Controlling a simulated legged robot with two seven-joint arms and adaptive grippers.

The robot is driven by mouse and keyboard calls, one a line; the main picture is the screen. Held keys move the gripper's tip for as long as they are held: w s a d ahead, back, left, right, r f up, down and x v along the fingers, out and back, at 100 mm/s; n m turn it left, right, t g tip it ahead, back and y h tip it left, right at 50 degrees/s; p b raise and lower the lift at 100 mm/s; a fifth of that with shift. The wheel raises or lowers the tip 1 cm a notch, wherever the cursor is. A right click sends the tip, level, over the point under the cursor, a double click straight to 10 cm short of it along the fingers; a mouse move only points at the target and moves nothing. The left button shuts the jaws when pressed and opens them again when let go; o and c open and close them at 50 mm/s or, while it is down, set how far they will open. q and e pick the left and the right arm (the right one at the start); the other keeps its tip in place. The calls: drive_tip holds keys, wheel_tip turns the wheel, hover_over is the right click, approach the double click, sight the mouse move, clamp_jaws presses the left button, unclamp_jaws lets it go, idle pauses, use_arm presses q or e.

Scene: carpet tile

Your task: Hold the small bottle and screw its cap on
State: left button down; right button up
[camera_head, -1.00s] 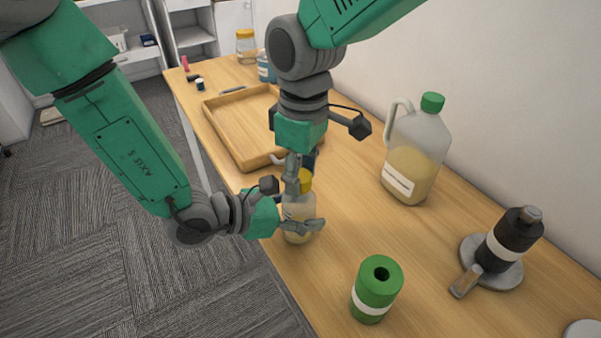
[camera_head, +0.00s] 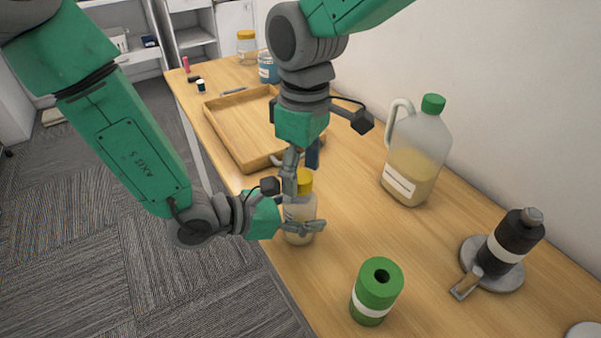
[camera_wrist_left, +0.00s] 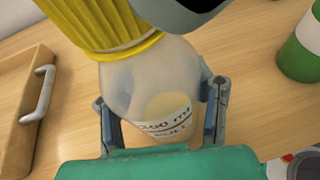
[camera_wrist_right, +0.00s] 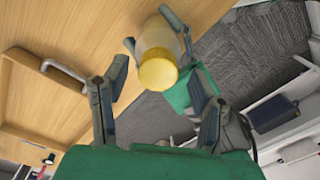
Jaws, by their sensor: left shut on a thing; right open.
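The small clear bottle (camera_head: 299,212) with pale contents stands upright near the table's front edge. Its yellow cap (camera_head: 304,182) sits on top; I cannot tell how tight it is. My left gripper (camera_head: 303,229) is shut around the bottle's body, and in the left wrist view its fingers lie on both sides of the bottle (camera_wrist_left: 150,85). My right gripper (camera_head: 301,168) points down from above and is open. In the right wrist view its fingers stand apart, with the cap (camera_wrist_right: 157,72) between and beyond them. In the head view a right finger partly hides the cap.
A wooden tray (camera_head: 222,128) lies behind the bottle. A green cylinder (camera_head: 377,291) stands at the front, a jug with a green lid (camera_head: 417,155) to the right. A black bottle (camera_head: 512,242) stands on a grey round base. The table between them is clear.

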drive_tip(key=shift+r, duration=1.6)
drive_tip(key=shift+w, duration=0.1)
drive_tip(key=shift+c, duration=0.4)
drive_tip(key=n, duration=0.1)
drive_tip(key=r+n, duration=0.1)
drive_tip(key=n, duration=0.1)
drive_tip(key=shift+a+r+n, duration=0.1)
drive_tip(key=shift+r+n, duration=0.15)
drive_tip(key=shift+n, duration=0.15)
drive_tip(key=n, duration=0.1)
drive_tip(key=r+n, duration=0.2)
drive_tip(key=n, duration=0.1)
drive_tip(key=shift+d, duration=0.25)
drive_tip(key=f, duration=0.8)
drive_tip(key=shift+a+f, duration=0.1)
drive_tip(key=shift+a, duration=0.1)
